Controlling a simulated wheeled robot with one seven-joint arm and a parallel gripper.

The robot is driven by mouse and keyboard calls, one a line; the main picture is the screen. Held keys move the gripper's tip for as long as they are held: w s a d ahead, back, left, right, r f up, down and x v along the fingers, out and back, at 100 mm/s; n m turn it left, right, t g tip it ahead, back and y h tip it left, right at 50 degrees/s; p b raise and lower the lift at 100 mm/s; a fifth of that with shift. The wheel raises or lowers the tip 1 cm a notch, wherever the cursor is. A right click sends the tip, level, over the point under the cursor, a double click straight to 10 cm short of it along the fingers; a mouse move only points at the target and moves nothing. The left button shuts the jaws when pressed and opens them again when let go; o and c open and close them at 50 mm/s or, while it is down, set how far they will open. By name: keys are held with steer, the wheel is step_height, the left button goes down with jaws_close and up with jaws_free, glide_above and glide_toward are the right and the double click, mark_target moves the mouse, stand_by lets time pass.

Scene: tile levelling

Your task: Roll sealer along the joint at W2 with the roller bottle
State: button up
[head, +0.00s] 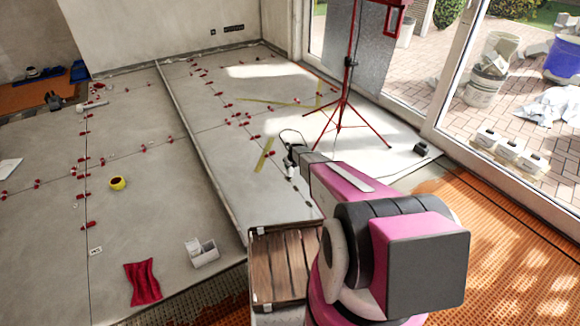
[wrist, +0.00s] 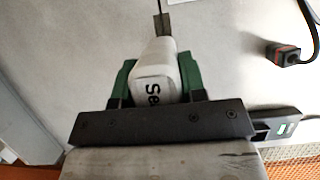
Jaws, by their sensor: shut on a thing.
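My gripper (wrist: 158,85) is shut on the white roller bottle (wrist: 157,62), held between green fingers in the wrist view. Dark letters "Se" show on the bottle, and its narrow tip points to the top of that view. In the head view my gripper (head: 293,158) is over the large pale tiles right of the long metal strip, with the bottle (head: 290,172) low beneath it. I cannot tell whether the tip touches the floor. Thin dark joints run between the tiles; no W2 label is readable.
A red tripod (head: 341,103) stands behind my gripper. Yellow tape (head: 265,155) lies close by. Red levelling clips (head: 243,122) line the joints. A wooden crate (head: 283,265) is at the front. A black plug with a cable (wrist: 283,54) lies right in the wrist view.

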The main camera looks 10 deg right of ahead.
steer(key=shift+f, duration=0.55)
stand_by(0.4)
steer(key=shift+s+d, duration=0.1)
steer(key=shift+s, duration=0.05)
